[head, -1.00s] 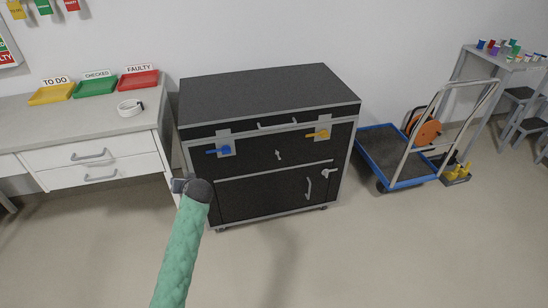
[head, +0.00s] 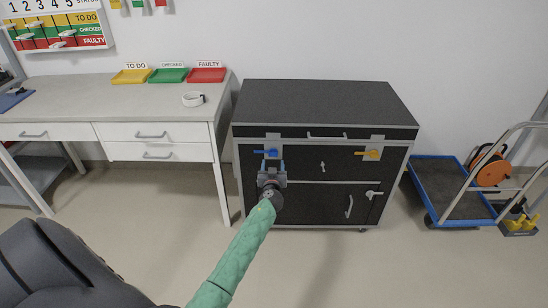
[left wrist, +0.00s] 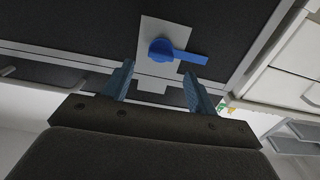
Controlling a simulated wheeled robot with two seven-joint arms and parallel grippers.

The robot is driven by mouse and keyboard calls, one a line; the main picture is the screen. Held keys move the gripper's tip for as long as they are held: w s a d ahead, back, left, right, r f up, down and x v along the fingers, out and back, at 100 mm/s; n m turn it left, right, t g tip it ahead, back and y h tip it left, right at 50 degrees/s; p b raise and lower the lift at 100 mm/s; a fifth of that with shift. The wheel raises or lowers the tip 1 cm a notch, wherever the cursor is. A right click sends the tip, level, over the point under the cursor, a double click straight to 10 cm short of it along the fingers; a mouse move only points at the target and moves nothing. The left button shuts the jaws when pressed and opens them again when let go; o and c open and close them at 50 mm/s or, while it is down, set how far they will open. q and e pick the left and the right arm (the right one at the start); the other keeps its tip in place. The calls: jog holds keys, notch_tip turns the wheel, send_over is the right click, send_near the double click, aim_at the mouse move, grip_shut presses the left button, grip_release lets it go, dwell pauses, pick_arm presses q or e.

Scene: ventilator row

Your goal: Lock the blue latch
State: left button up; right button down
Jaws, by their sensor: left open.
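The blue latch (head: 267,152) sits on a grey plate at the upper left of the black cabinet's front (head: 300,205). Its handle lies level, pointing left in the head view. It also shows in the left wrist view (left wrist: 172,52), with the handle pointing right. My left gripper (head: 270,165) is open, its two blue-grey fingers just below the latch in the head view. In the left wrist view the open fingers (left wrist: 159,85) point toward the latch plate, one on each side of it, with nothing between them. Contact with the latch cannot be told. My right gripper is not in view.
A yellow latch (head: 369,154) and a silver handle (head: 349,207) are on the same cabinet. A white desk (head: 120,105) with coloured trays stands left, a blue trolley (head: 450,190) right. The floor before the cabinet is clear.

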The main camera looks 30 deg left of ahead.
aim_at(273, 156)
pick_arm(q)
jog(key=shift+p+x, duration=0.4)
jog(key=shift+x, duration=2.4)
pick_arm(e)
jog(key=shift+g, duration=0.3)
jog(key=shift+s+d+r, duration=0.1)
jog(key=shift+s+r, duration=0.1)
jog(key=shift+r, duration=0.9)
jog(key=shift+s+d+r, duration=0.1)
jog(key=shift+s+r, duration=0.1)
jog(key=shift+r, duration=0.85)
pick_arm(q)
grip_shut()
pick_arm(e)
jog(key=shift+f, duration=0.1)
